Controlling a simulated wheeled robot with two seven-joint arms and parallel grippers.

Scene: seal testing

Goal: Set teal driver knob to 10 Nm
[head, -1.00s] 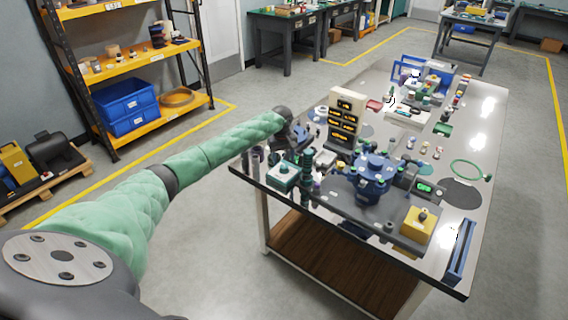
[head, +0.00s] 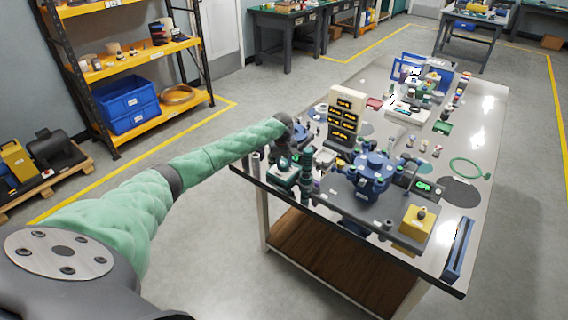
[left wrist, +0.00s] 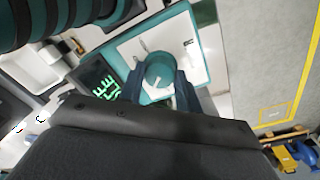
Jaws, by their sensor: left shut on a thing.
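The teal driver knob (left wrist: 159,76) is round, with a white pointer mark, and stands on a white panel with a teal border (left wrist: 190,20) in the left wrist view. My left gripper (left wrist: 160,84) is shut on the knob, one dark finger on each side. A dark display (left wrist: 101,82) with green characters sits beside the panel; I cannot read its value. In the head view the teal driver box (head: 279,179) stands at the table's near left corner, and my left gripper (head: 288,160) is over it, hiding its top and the knob. My right gripper is not in view.
A yellow block (head: 416,224) and a blue rail (head: 460,250) lie near the table's right front edge.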

